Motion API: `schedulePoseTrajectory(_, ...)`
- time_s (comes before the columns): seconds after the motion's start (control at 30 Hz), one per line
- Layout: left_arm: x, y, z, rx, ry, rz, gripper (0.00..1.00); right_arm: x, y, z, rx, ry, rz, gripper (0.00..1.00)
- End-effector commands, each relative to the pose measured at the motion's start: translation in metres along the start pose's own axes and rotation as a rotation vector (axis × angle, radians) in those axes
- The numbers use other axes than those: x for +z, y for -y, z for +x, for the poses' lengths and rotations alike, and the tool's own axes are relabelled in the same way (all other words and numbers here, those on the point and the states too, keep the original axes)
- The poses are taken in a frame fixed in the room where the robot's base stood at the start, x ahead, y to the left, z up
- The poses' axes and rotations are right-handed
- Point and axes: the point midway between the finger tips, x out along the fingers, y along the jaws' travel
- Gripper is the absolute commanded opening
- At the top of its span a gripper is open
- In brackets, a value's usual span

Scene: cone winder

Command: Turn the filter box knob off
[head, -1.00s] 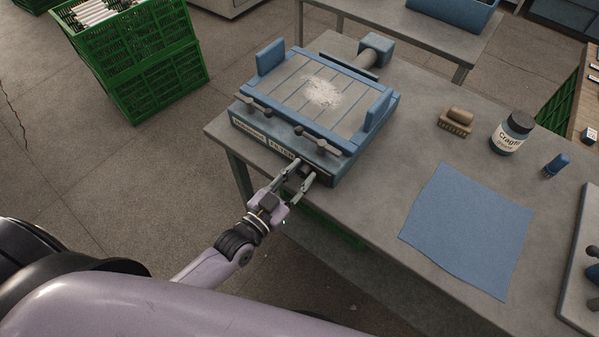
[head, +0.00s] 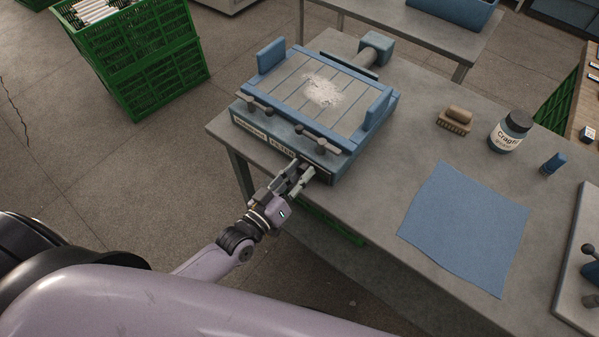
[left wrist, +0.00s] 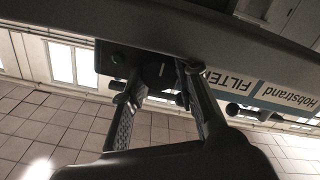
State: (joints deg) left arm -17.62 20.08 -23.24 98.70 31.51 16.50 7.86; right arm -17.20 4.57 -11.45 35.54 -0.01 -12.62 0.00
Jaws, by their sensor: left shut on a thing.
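The blue filter box (head: 346,163) stands at the table's near left corner, with white lint on its slatted top and a label on its front. My left gripper (head: 301,174) is at the right end of that front face, its fingers together. In the left wrist view the dark round knob (left wrist: 158,72) sits between the fingertips, and my left gripper (left wrist: 160,88) is shut on it. The FILTER label (left wrist: 240,82) shows upside down beside it. In the head view the fingers hide the knob. My right gripper is not in view.
The grey table (head: 385,215) carries a blue cloth (head: 465,230), a brush (head: 455,120), a labelled jar (head: 510,132) and a small blue bottle (head: 554,163) to the right. Green crates (head: 150,75) stand on the floor at upper left.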

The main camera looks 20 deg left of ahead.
Motion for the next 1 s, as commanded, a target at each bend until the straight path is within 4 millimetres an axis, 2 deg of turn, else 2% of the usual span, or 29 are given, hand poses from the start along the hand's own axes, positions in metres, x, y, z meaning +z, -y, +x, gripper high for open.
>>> schedulePoseTrajectory(0.33, 0.0, 0.0, 0.0, 0.0, 0.0, -0.006, 0.0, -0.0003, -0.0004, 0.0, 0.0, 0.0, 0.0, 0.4)
schedulePoseTrajectory(0.37, 0.0, 0.0, 0.0, 0.0, 0.0, -0.006, 0.28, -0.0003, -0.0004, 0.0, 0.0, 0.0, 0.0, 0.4)
schedulePoseTrajectory(0.63, 0.0002, 0.0001, 0.0, -0.001, 0.0, -0.004, 0.46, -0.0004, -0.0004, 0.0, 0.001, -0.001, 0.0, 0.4)
schedulePoseTrajectory(1.0, 0.0017, 0.0014, -0.0007, -0.003, 0.004, -0.003, 0.48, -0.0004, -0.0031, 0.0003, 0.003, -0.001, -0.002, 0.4)
